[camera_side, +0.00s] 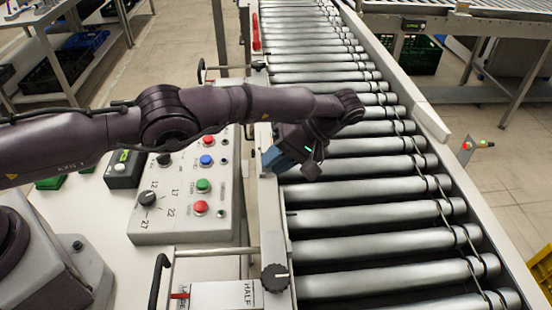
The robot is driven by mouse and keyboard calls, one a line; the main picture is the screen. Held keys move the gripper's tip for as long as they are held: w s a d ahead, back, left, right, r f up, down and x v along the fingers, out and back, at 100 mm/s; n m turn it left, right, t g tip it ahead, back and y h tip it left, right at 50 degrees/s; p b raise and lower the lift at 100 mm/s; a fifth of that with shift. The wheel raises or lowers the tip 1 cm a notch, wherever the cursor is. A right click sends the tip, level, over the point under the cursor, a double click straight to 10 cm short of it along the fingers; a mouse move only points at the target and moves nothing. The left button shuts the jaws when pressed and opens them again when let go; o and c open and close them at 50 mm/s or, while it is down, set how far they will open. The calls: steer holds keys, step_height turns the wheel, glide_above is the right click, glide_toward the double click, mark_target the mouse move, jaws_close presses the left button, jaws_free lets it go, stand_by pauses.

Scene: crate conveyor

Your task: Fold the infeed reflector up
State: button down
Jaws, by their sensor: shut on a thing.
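My gripper (272,160) is over the left side rail (272,225) of the roller conveyor, tilted down and to the left. It is shut on a small part at this rail, which fits the infeed reflector. The wrist and jaws hide most of that part, so its angle cannot be told. A pale upright piece (262,135) shows just left of my gripper; I cannot tell whether it belongs to the reflector.
A control box (150,228) with coloured buttons and a dial stands left of the rail. A black knob (274,278) and a bar with a black handle (160,270) are nearer. A red lever (256,32) is farther along. The visible rollers (350,218) carry nothing.

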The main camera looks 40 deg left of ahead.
mark_target(270, 145)
steer(key=shift+f, duration=0.15)
steer(key=c, duration=1.1)
jaws_free()
steer(key=r, duration=0.2)
steer(key=s+r, duration=0.1)
steer(key=r, duration=0.2)
steer(key=shift+s+a, duration=0.1)
steer(key=shift+a, duration=0.1)
steer(key=s+a+r, duration=0.1)
steer(key=s+r, duration=0.1)
steer(key=s, duration=0.2)
steer(key=s+a+r, duration=0.1)
steer(key=s+r, duration=0.2)
steer(key=s, duration=0.1)
steer(key=s+a+r, duration=0.2)
steer(key=s+r, duration=0.1)
steer(key=s, duration=0.1)
steer(key=shift+s, duration=0.1)
